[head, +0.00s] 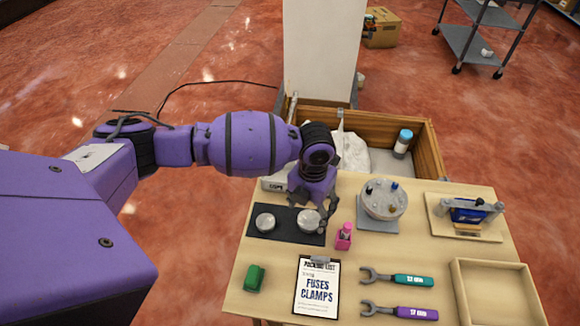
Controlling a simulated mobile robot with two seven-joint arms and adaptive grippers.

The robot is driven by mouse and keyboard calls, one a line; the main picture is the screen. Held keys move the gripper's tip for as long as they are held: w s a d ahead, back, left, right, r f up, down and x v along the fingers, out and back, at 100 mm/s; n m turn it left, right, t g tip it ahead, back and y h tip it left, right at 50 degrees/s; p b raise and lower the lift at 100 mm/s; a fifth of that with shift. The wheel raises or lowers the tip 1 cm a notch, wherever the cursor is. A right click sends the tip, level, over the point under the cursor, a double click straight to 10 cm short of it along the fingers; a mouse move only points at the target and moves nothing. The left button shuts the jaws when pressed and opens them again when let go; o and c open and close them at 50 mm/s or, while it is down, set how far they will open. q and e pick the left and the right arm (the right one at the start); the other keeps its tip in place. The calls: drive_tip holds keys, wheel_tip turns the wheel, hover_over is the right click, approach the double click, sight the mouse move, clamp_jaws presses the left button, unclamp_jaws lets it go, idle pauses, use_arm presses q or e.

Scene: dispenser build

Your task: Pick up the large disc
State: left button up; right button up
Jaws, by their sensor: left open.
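Two silver discs lie on a black mat (287,236) at the left of the table. The right one, which looks like the large disc (308,221), is bigger than the left, small disc (265,222). My left gripper (311,211) reaches in from the left and points down over the large disc. Its fingers are open around the disc's upper part, and they hide its far edge. I cannot tell whether they touch it. My right gripper is not in view.
A pink bottle (344,237) stands close to the right of the large disc. A round holder (384,199) is behind it. A clipboard (317,287), green block (254,278), two wrenches (399,279) and an empty wooden tray (497,291) occupy the front.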

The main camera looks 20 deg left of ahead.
sight(309, 218)
use_arm(q)
drive_tip(key=shift+w+f, duration=0.2)
drive_tip(key=shift+f, duration=0.95)
drive_tip(key=shift+w+f, duration=0.2)
drive_tip(key=shift+f, duration=0.95)
drive_tip(key=shift+a, duration=0.1)
drive_tip(key=c, duration=1.6)
drive_tip(key=shift+c, duration=0.4)
drive_tip(key=shift+w+r, duration=0.1)
drive_tip(key=shift+r, duration=0.05)
